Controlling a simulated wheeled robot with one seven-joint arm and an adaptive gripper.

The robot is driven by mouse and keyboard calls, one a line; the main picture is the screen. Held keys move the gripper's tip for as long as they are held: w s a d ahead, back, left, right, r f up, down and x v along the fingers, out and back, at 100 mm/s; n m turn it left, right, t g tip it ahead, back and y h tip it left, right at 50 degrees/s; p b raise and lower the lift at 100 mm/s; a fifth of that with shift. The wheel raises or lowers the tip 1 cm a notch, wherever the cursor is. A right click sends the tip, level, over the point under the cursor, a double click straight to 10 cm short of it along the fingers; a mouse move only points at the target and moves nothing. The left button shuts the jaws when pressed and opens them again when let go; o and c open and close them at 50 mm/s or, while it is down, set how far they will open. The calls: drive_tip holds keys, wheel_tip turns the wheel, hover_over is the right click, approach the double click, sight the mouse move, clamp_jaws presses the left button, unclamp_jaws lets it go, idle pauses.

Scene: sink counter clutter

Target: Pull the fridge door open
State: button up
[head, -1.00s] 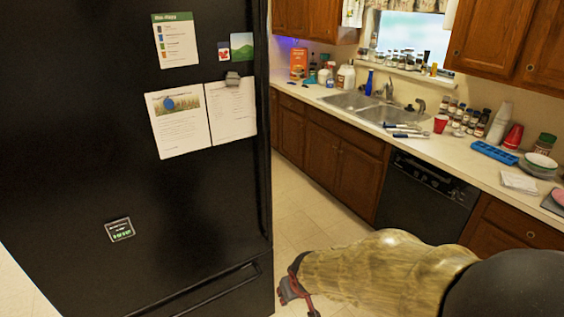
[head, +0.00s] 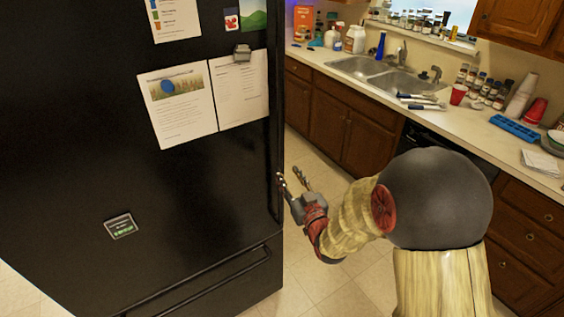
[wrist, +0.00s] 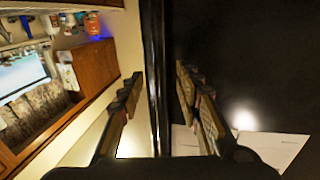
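The black fridge (head: 80,120) fills the left of the head view, and its upper door is closed. A dark vertical strip, the door's edge or handle (wrist: 156,60), runs between my fingers in the wrist view. I cannot tell which of the two it is. My gripper (head: 292,177) is at the right edge of the fridge door, above the lower drawer handle (head: 215,285). In the wrist view my gripper (wrist: 160,82) is open, with one finger on each side of the strip. Contact is not clear.
Papers (head: 180,105) and magnets hang on the door. Right of the fridge stand wooden cabinets (head: 330,125), a counter with a sink (head: 375,75), and several cups, bottles and jars. The tiled floor (head: 320,265) between fridge and cabinets is clear.

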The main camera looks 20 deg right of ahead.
sight(282, 165)
drive_tip(key=w, duration=0.4)
drive_tip(key=w+a, duration=0.1)
drive_tip(key=w, duration=0.2)
drive_tip(key=shift+c, duration=0.5)
drive_tip(key=c, duration=0.8)
